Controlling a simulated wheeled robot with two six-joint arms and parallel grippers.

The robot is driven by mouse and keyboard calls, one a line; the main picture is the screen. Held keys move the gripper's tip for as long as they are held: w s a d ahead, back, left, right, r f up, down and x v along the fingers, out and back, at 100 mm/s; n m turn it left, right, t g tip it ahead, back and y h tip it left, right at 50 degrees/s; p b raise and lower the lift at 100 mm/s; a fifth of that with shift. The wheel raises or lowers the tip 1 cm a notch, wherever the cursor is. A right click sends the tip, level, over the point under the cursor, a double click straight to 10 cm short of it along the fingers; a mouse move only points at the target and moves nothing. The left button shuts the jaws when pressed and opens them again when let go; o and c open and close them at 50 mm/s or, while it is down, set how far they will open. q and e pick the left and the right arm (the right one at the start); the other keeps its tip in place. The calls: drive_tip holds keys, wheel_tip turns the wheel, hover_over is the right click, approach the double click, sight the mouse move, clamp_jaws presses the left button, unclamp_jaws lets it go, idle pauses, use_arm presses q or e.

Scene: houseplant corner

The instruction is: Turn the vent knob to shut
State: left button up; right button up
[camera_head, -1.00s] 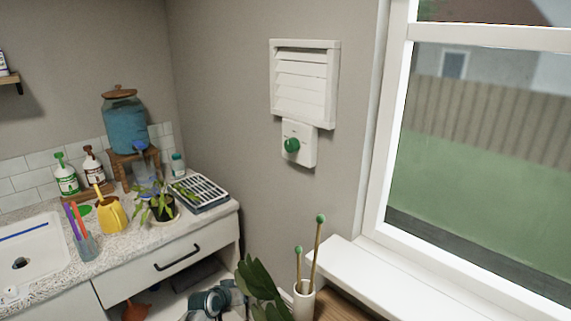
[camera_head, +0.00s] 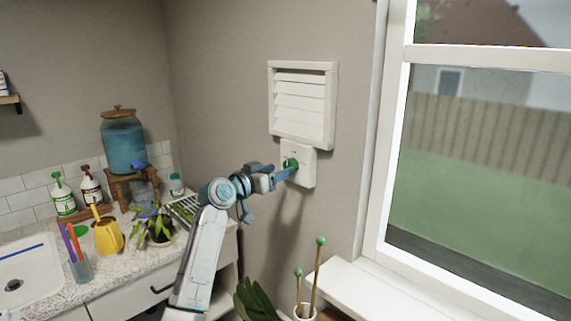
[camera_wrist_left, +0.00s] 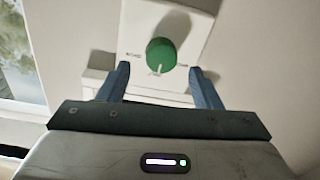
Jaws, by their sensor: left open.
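The green vent knob (camera_head: 291,162) sits on a white plate (camera_head: 306,169) below the louvred wall vent (camera_head: 303,103). My left gripper (camera_head: 283,171) is at the knob, coming from the lower left. In the left wrist view the gripper (camera_wrist_left: 160,76) is open, with a blue finger on either side of the green knob (camera_wrist_left: 161,55). The fingers do not appear closed on it. Small labels flank the knob, too blurred to read. My right gripper is not in view.
The window (camera_head: 480,150) and its white sill (camera_head: 400,290) are to the right. A pot with green-tipped stakes (camera_head: 305,312) stands below. A counter (camera_head: 120,270) with a yellow watering can (camera_head: 107,236), plants and bottles is at left.

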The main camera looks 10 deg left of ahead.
use_arm(q)
drive_tip(key=shift+p+x, duration=0.45)
drive_tip(key=shift+x, duration=1.55)
drive_tip(key=shift+c, duration=0.2)
drive_tip(key=c, duration=1)
